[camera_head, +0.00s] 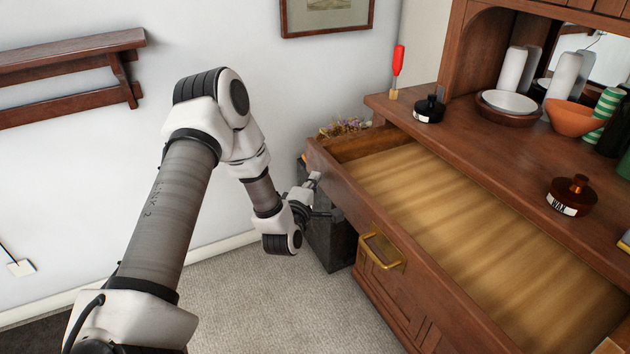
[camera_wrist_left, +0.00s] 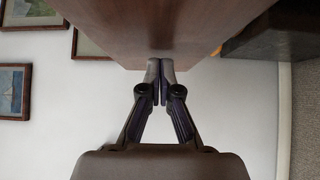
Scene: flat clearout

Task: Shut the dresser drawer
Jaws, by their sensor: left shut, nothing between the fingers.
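The dresser drawer (camera_head: 470,235) is pulled well out of the wooden dresser (camera_head: 500,140), and its visible inside is bare. A brass handle (camera_head: 381,250) is on its front. My left gripper (camera_head: 317,180) is at the drawer front's far left end, on the outer side. In the left wrist view my left gripper (camera_wrist_left: 160,65) is shut and empty, its fingertips at the edge of a brown wooden panel (camera_wrist_left: 160,28), apparently the drawer front. I cannot tell whether they touch it. My right gripper is not in view.
A dark box (camera_head: 330,245) stands on the floor beside the dresser. Carpet (camera_head: 270,310) in front is clear.

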